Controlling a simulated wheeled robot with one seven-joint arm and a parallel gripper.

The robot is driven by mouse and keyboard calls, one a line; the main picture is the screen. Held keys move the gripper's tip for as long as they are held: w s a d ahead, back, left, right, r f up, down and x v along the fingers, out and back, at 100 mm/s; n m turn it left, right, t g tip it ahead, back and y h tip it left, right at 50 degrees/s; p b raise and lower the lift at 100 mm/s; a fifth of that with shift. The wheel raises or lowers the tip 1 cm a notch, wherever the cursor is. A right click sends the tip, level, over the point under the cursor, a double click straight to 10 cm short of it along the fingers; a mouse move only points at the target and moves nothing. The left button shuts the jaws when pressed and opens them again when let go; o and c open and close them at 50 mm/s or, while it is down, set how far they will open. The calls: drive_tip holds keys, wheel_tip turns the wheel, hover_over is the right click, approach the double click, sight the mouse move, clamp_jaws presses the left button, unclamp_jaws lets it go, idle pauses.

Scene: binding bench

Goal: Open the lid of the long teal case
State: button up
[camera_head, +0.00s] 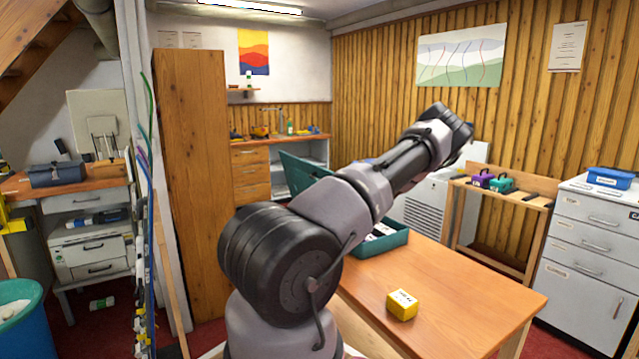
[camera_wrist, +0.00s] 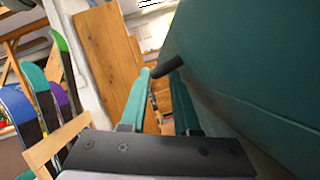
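The long teal case (camera_head: 398,241) stands on the wooden table, partly hidden behind my arm in the head view. Its lid (camera_head: 297,174) is raised and tilted up at the left, and dark and white contents show inside the case. In the wrist view the lid's broad teal face (camera_wrist: 250,70) fills the right side, close to my gripper (camera_wrist: 163,78). My gripper's two fingers are apart, with background showing between them. A dark rounded bar (camera_wrist: 169,66), perhaps the lid's handle, lies at the fingertips; I cannot tell whether it touches them. My fingers are not discernible in the head view.
A yellow box (camera_head: 402,304) sits on the table (camera_head: 460,290), whose front right is clear. A tall wooden cabinet (camera_head: 193,180) stands at the left. A grey drawer unit (camera_head: 590,265) and a low wooden stand (camera_head: 493,226) are at the right.

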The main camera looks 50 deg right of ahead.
drive_tip(key=v, duration=0.8)
drive_tip(key=shift+d, duration=0.1)
drive_tip(key=v, duration=1.2)
drive_tip(key=shift+s+d, duration=0.15)
drive_tip(key=shift+s, duration=0.1)
idle(0.5)
drive_tip(key=shift+f, duration=0.15)
idle(0.6)
